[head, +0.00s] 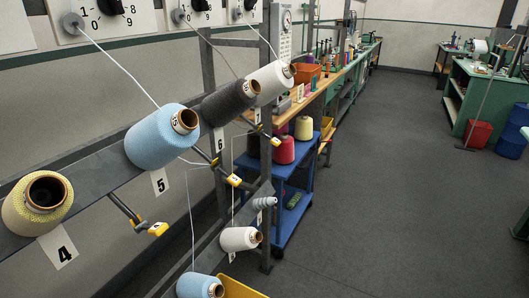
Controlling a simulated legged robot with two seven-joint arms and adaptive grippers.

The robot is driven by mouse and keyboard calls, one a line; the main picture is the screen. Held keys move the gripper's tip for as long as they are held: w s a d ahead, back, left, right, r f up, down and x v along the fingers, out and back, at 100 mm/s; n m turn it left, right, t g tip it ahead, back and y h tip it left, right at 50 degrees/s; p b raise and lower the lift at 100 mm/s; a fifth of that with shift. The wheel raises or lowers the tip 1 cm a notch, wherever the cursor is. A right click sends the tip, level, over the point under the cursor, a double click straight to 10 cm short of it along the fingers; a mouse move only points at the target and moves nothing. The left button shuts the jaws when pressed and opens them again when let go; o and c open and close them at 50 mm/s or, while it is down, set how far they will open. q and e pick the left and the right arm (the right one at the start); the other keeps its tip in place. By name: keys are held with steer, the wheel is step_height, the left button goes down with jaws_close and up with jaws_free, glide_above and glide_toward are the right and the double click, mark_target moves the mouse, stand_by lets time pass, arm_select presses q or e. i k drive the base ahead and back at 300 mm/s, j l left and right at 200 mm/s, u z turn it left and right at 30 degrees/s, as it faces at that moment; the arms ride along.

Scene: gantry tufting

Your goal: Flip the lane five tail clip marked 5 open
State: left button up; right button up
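A yellow tail clip (157,229) with a small dark mark sits at the end of a dark rod below the lane plate marked 5 (159,182). The mark is too small to read surely, and I cannot tell whether the clip is open or shut. A light blue yarn cone (158,138) sits on the grey rail (100,178) above that plate, its thread running up to the wall dial. A similar yellow clip (234,180) hangs below plate 6 (219,140), and another (275,141) below plate 7 (259,116). Neither gripper is in view.
A yellow cone (38,204) is at the left by plate 4 (57,247). Dark grey (228,101) and white (270,83) cones follow along the rail. Lower cones (240,239) and threads hang close below. A blue cart (287,200) stands behind; the floor to the right is clear.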

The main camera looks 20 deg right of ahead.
mark_target(233, 180)
steer(key=i+u, duration=0.35)
steer(key=i+l+u, duration=0.1)
steer(key=u, duration=0.3)
steer(key=i, duration=0.05)
